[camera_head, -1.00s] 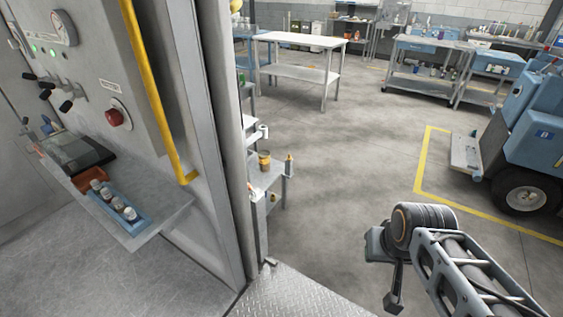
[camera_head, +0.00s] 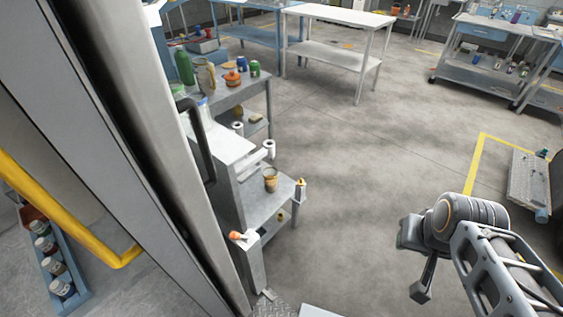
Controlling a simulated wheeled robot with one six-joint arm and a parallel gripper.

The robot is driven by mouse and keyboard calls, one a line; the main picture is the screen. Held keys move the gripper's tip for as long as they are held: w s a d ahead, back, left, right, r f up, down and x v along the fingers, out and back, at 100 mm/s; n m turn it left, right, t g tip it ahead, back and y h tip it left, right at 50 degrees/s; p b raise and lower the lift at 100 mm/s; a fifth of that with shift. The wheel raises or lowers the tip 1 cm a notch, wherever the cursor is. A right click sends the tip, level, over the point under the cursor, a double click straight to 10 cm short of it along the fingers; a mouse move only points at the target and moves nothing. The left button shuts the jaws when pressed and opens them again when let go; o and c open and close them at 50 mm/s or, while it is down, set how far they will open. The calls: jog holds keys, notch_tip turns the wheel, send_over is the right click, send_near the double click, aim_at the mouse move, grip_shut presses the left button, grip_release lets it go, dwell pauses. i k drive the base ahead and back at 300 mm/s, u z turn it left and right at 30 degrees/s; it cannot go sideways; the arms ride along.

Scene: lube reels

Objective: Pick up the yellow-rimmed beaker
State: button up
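A small amber-brown cup with a yellowish rim (camera_head: 270,180) stands upright on the low shelf of a grey workbench (camera_head: 262,207), left of centre. It looks like the beaker, but it is too small to be sure. My gripper (camera_head: 420,290) is at the lower right, at the end of my arm, over the floor and well apart from the cup. Its fingers are seen from behind and partly hidden, so I cannot tell how far they are apart.
A metal door frame and dark handle (camera_head: 199,140) stand close on the left. A bench behind holds a green bottle (camera_head: 184,67) and an orange pot (camera_head: 231,79). A white-topped table (camera_head: 340,15) stands at the back. The middle floor is clear.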

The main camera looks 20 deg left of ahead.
aim_at(270, 174)
jog(key=i, duration=2.85)
jog(key=u, duration=4.65)
jog(key=i, duration=0.5)
jog(key=u, duration=0.05)
